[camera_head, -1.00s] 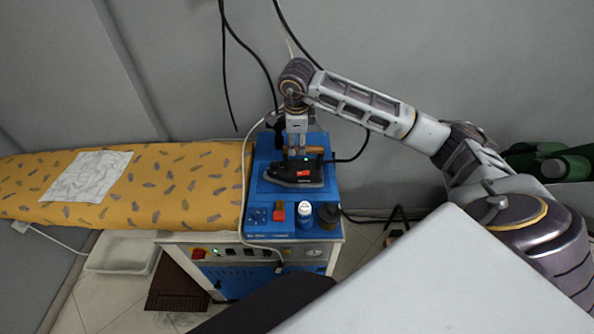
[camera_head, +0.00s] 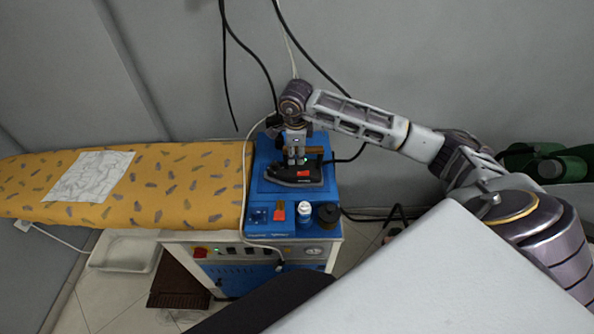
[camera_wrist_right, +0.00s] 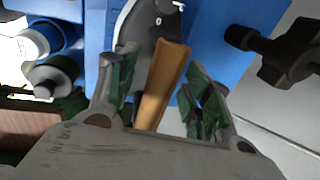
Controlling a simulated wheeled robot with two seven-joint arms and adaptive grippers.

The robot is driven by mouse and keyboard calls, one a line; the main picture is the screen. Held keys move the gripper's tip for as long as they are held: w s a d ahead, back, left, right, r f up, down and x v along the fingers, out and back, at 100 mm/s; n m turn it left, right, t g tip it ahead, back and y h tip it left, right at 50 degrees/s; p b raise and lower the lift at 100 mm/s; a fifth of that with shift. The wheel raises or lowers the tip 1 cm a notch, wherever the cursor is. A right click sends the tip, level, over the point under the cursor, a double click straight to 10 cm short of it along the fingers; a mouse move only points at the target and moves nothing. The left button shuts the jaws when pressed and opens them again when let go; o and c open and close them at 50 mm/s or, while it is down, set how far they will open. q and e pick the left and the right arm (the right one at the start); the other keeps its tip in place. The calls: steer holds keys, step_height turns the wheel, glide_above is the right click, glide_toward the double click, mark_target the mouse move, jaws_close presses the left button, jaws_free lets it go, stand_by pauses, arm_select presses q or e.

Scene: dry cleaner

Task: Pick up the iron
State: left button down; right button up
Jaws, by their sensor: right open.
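The iron (camera_head: 297,174) is black with a brown handle and a red mark, and it rests on the blue top of the steam station (camera_head: 262,187). My right gripper (camera_head: 297,158) is directly above the iron at its handle, pointing down. In the right wrist view the open fingers of the right gripper (camera_wrist_right: 160,92) stand on either side of the brown handle (camera_wrist_right: 163,82), with a gap showing on each side. The dark body of the iron (camera_wrist_right: 140,30) lies beyond the handle. My left gripper is not in view.
A white bottle (camera_head: 304,210) and a dark knob (camera_head: 328,213) stand at the station's front. Black cables (camera_head: 228,80) hang behind. Green rolls (camera_head: 556,166) lie far right.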

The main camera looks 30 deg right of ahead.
steer(key=shift+c, duration=0.4)
jaws_close()
steer(key=shift+w+r, duration=0.15)
steer(key=shift+r, duration=0.05)
steer(key=shift+r, duration=0.15)
